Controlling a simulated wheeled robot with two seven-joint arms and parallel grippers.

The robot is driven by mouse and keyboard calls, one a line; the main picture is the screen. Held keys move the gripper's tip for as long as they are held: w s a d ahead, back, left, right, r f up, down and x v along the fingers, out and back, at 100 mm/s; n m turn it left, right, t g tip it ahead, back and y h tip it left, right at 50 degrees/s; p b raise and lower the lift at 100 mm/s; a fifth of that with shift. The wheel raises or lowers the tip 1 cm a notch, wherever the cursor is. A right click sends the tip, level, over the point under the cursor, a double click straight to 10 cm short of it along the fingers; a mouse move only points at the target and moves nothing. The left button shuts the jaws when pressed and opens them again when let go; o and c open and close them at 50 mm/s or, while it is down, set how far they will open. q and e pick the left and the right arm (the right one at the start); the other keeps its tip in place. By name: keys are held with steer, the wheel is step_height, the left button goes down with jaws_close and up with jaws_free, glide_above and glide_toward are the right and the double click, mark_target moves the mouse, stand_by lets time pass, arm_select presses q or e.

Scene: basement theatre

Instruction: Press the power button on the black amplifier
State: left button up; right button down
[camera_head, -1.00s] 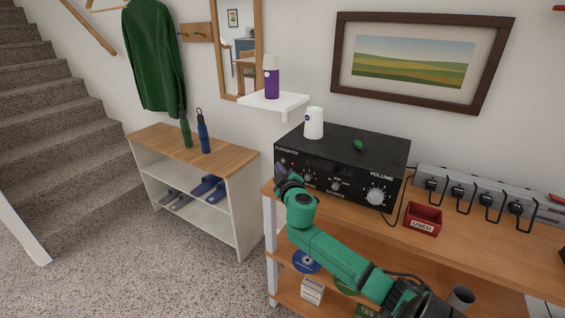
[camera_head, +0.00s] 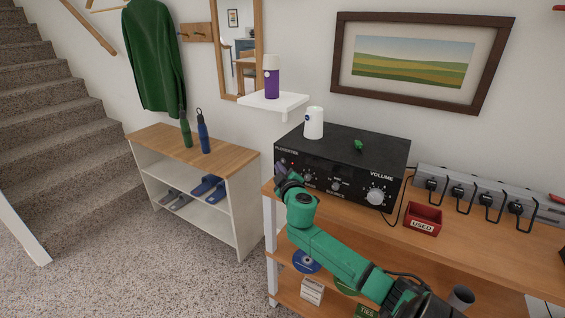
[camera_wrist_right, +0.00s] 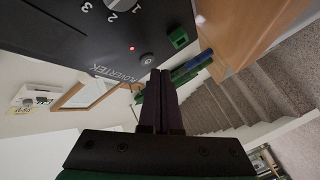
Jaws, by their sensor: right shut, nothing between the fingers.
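The black amplifier (camera_head: 385,150) stands on the wooden bench, its knobbed front facing me. My right gripper (camera_head: 281,170) is shut and empty at the left end of that front. In the right wrist view the shut fingers (camera_wrist_right: 160,76) point at the panel (camera_wrist_right: 60,42). A small round grey button (camera_wrist_right: 147,59) is just beyond their tips, beside a lit red light (camera_wrist_right: 131,48). I cannot tell whether the fingertips touch it. In the head view my arm hides this corner. My left gripper is not in view.
A white cup-like object (camera_head: 314,123) and a small green item (camera_head: 358,145) sit on the amplifier. A red box (camera_head: 423,219) and a power strip (camera_head: 480,195) lie to its right. A small green block (camera_wrist_right: 178,38) is near the button. A white shelf (camera_head: 262,101) hangs above left.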

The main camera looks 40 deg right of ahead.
steer(key=shift+w+d, duration=0.15)
steer(key=shift+d, duration=0.25)
steer(key=shift+d, duration=0.15)
stand_by(0.4)
steer(key=shift+a, duration=0.65)
steer(key=s+a, duration=0.2)
steer(key=a, duration=0.3)
steer(key=shift+a+p, duration=0.35)
steer(key=shift+p, duration=0.1)
